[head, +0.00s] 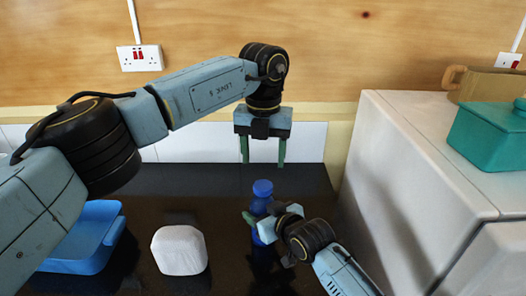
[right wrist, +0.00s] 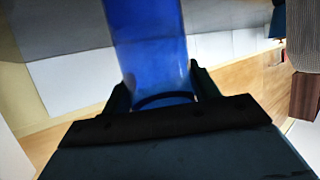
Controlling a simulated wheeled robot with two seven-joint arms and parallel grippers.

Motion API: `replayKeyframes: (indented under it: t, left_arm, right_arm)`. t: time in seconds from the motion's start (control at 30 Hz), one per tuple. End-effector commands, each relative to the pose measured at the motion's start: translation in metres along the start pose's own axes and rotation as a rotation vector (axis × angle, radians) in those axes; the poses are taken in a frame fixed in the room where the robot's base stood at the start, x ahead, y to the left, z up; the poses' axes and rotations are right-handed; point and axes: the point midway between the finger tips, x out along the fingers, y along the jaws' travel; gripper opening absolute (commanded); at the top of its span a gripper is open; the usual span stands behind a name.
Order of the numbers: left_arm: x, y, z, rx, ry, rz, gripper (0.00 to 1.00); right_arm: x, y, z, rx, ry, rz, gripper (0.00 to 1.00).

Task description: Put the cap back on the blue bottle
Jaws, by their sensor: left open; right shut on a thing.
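The blue bottle (head: 261,206) stands upright over the dark countertop in the head view. A rounder blue piece that looks like the cap (head: 262,187) is at its top; I cannot tell how firmly it sits. My right gripper (head: 257,222) is shut around the bottle's body from the front right and hides part of it. In the right wrist view, the blue bottle (right wrist: 150,45) rises between the fingers (right wrist: 165,93). My left gripper (head: 263,155) is open and empty, pointing down above the bottle, with a gap between its fingertips and the bottle's top.
A blue container (head: 85,258) and a white rounded block (head: 180,250) stand left of the bottle on the dark countertop (head: 215,185). A tall white cabinet (head: 390,180) bounds the right side, with a teal pot (head: 490,138) on it. The plywood wall is behind.

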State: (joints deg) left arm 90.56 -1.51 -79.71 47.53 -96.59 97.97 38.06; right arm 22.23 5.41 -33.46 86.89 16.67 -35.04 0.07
Motion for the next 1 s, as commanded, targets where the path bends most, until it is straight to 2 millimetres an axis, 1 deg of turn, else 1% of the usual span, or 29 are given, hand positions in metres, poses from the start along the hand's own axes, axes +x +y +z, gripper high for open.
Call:
replayKeyframes:
  t: [0.1,0.2,0.3,0.4,0.53,0.83,0.93,1.0]
  left_arm:
    - [-0.002,0.0,0.0,-0.209,0.0,-0.001,0.6]
    - [-0.003,0.0,0.0,-0.358,0.0,-0.001,0.6]
    - [-0.003,0.0,0.0,-0.469,0.0,-0.001,0.6]
    - [-0.004,0.0,0.0,-0.538,0.0,-0.001,0.6]
    - [-0.004,0.001,0.0,-0.577,0.0,-0.001,0.6]
    - [-0.004,0.001,0.0,-0.579,0.0,0.0,0.6]
    - [0.001,0.001,-0.001,-0.578,0.001,0.0,0.6]
    - [0.008,0.001,-0.001,-0.578,0.003,0.001,0.6]
  right_arm:
    - [0.0,0.0,0.0,0.001,-0.001,0.0,0.0]
    - [0.0,0.0,0.0,0.001,-0.001,0.0,0.0]
    - [0.0,0.0,0.0,0.001,-0.001,0.0,0.0]
    - [0.0,0.0,0.0,0.001,-0.001,0.0,0.0]
    - [0.0,0.0,0.0,0.001,-0.001,0.0,0.0]
    - [0.0,0.0,0.0,0.001,-0.001,0.0,0.0]
    - [0.0,0.0,0.0,0.001,-0.001,0.0,0.0]
    - [0.0,0.0,0.0,0.001,-0.001,0.0,0.0]
